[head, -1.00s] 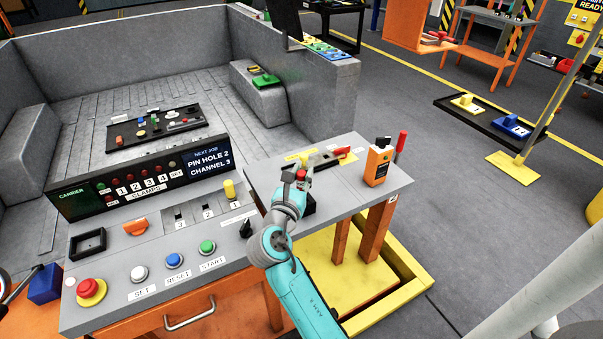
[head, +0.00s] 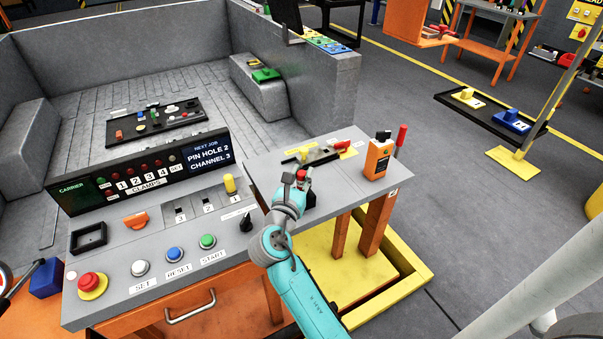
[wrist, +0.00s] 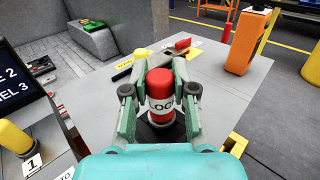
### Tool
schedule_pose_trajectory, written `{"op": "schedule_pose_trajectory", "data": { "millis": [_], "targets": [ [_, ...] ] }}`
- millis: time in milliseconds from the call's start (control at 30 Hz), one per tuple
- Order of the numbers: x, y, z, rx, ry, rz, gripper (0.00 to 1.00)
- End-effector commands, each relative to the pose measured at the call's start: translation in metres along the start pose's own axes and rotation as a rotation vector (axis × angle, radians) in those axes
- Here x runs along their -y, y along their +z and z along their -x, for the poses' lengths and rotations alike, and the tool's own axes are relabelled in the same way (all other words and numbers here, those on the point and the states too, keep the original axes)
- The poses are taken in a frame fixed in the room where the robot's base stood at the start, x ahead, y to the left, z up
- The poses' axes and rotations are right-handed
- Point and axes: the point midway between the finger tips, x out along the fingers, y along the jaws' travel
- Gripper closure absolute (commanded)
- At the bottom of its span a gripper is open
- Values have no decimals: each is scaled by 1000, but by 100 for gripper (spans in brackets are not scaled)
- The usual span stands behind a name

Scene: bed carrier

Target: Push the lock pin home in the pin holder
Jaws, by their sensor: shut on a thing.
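The lock pin (wrist: 160,92) has a red top and a white band with partly hidden lettering. It stands upright between the fingers of my gripper (wrist: 160,90) in the wrist view. My gripper is shut on it. Below the pin is a dark base, the pin holder (wrist: 160,132), on the grey side table. How deep the pin sits in the holder cannot be told. In the head view my gripper (head: 300,182) is over the side table, and the red pin top (head: 301,175) shows at its fingers.
The grey side table (head: 365,190) carries a red-handled clamp (head: 325,155) behind the pin and an orange box (head: 378,160) at right. The control console (head: 180,290) with buttons and levers stands at left. A screen (head: 209,155) reads "PIN HOLE 2 CHANNEL 3".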

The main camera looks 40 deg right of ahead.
Motion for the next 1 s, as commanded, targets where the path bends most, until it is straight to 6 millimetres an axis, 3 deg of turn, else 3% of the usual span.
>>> {"op": "schedule_pose_trajectory", "data": {
  "millis": [433,467,567,867,1000],
  "targets": [
    [0,-10,0,0,0,1,100],
    [0,-9,0,1,0,0,66],
    [0,-9,0,1,0,0,44],
    [0,-9,1,0,0,1,44],
    [-1,-10,11,-1,4,1,44]
  ]
}}
